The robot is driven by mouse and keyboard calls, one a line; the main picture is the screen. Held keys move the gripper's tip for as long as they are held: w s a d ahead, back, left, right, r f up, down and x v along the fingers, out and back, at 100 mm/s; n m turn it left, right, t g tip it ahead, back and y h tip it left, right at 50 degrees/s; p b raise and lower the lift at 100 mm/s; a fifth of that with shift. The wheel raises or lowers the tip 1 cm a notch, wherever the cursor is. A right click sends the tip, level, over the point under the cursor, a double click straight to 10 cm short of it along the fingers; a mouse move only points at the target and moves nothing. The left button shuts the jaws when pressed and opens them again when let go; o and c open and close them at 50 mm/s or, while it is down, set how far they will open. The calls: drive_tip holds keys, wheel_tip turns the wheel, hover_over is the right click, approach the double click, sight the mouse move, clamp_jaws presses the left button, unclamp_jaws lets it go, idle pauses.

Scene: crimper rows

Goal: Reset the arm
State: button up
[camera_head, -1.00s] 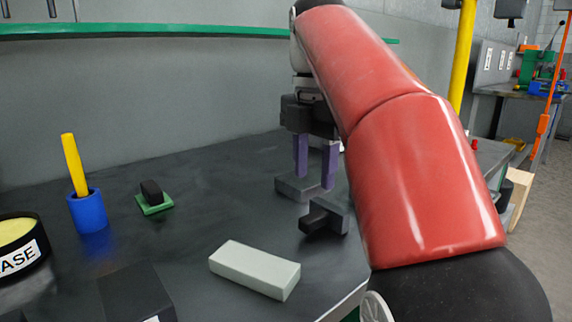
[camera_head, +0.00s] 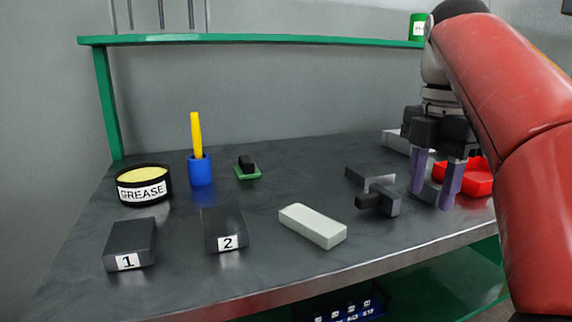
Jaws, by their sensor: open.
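My gripper (camera_head: 436,178) is at the right of the head view, pointing down, with its two purple fingers apart. Nothing shows between the fingers. My red arm reaches up from the right edge and bends down to it. The fingers are over the right part of the dark table (camera_head: 290,268), just right of a dark grey crimper-like piece (camera_head: 384,202). A red tray (camera_head: 470,177) shows partly behind the fingers. I cannot tell whether the fingertips touch anything.
A pale block (camera_head: 313,226) lies mid-table. Black blocks marked 1 (camera_head: 130,242) and 2 (camera_head: 225,228), a grease tub (camera_head: 143,185), a blue holder with a yellow stick (camera_head: 200,168) and a green-based piece (camera_head: 247,170) stand left. A green shelf (camera_head: 260,39) runs behind.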

drive_tip(key=s+a+f+m+t, duration=0.2)
drive_tip(key=s+f+m, duration=0.2)
drive_tip(key=f+m, duration=0.3)
drive_tip(key=s+a+f+m+t, duration=0.1)
drive_tip(key=s+f+m, duration=0.3)
drive_tip(key=f+m, duration=0.3)
drive_tip(key=s+a+f+m+t, duration=0.2)
drive_tip(key=s+f+m, duration=0.2)
drive_tip(key=f+m, duration=0.4)
wheel_tip(320, 180, down, 4)
drive_tip(key=shift+a+r+t, duration=0.15)
drive_tip(key=shift+a+t, duration=0.15)
